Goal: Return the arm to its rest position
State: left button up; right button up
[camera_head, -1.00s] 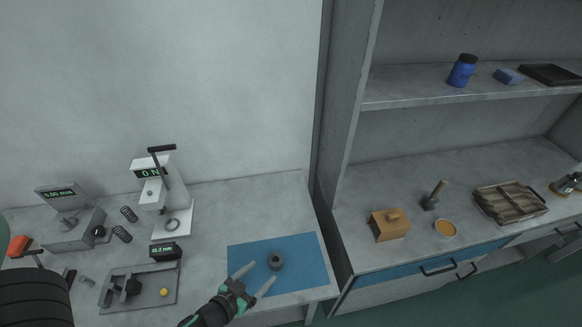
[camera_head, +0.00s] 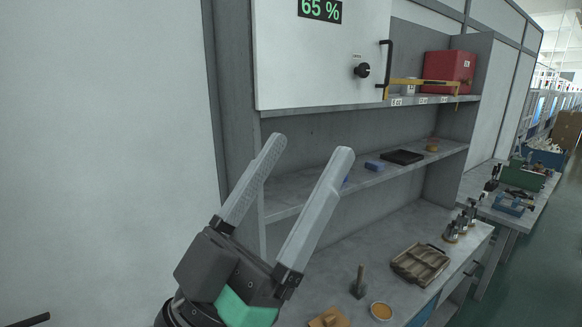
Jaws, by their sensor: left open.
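My left gripper (camera_head: 308,178) is large in the middle of the head view. Its two pale grey fingers point up and are spread apart, with nothing between them. It is raised in front of the grey shelf unit and hides part of the shelf and counter. My right gripper is not in view. The blue mat and the grey ring-shaped part on it are out of view now.
A wooden tray (camera_head: 420,263), a small mallet (camera_head: 359,283), an orange-filled dish (camera_head: 381,311) and a wooden block (camera_head: 328,318) are on the counter. The shelf above holds a black tray (camera_head: 403,157). A white cabinet (camera_head: 320,60) reads 65 %. The left wall is bare.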

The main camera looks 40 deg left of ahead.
pick_arm(q)
jog(key=shift+s+d+r+m+h, duration=0.3)
jog(key=shift+s+r+h, duration=0.25)
jog(key=shift+r, duration=0.3)
notch_tip(320, 180, up, 27)
jog(key=p, duration=2.7)
jog(key=shift+r+p, duration=0.2)
jog(key=shift+p, duration=0.1)
